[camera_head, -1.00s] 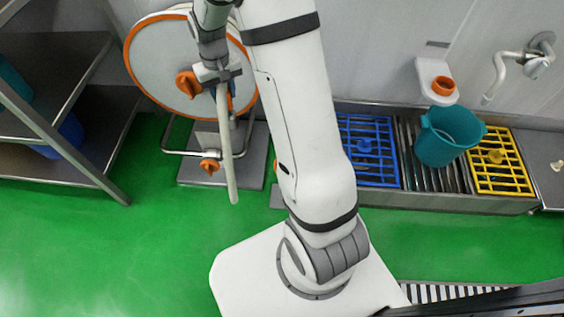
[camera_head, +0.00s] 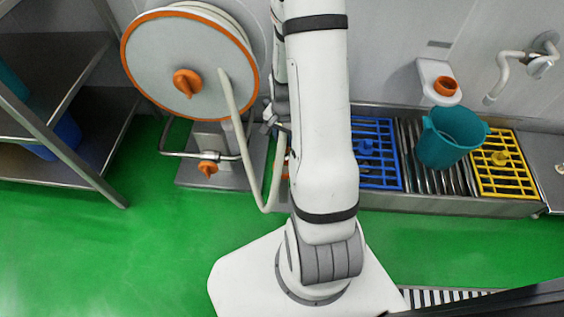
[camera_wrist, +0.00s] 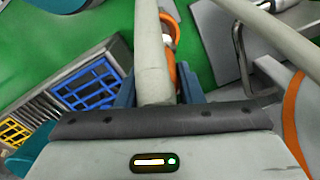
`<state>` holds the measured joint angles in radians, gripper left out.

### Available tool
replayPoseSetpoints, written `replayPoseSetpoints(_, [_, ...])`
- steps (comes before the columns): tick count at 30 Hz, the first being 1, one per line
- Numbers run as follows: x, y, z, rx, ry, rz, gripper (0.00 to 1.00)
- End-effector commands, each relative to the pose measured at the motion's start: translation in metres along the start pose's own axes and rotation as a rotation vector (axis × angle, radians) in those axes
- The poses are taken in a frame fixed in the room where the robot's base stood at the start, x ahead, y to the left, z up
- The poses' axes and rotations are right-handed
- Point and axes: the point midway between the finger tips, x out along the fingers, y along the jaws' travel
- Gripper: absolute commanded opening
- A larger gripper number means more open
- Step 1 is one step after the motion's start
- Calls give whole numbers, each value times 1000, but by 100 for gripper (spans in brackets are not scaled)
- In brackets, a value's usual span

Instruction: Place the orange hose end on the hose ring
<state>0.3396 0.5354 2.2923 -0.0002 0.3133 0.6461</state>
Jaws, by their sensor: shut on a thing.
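A pale hose (camera_head: 249,165) comes off the hose reel (camera_head: 150,70), hangs in a low U and rises to my gripper (camera_head: 271,117), which is mostly hidden behind my arm. In the wrist view my gripper (camera_wrist: 155,92) has its blue fingers shut on the hose (camera_wrist: 152,50). A curved orange piece (camera_wrist: 173,45) shows just beside and behind the hose there; I cannot tell whether it is the orange hose end. In the head view the held end is hidden. An orange ring (camera_head: 446,87), seemingly the hose ring, sits on a white wall bracket (camera_head: 425,72) at right, well apart from my gripper.
A bench with a blue rack (camera_head: 378,168), a teal bucket (camera_head: 447,137) and a yellow rack (camera_head: 500,165) runs along the wall. A white tap pipe (camera_head: 503,75) is right of the bracket. Metal shelves (camera_head: 70,165) stand left. Green floor is open at left front.

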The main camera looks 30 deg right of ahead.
Motion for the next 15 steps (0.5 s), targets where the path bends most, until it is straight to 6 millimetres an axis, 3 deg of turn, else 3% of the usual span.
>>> replayPoseSetpoints(4, [35, 0, 0, -2, -2, 2, 3])
replayPoseSetpoints(15, [80, 0, 0, -4, -1, 1, 3])
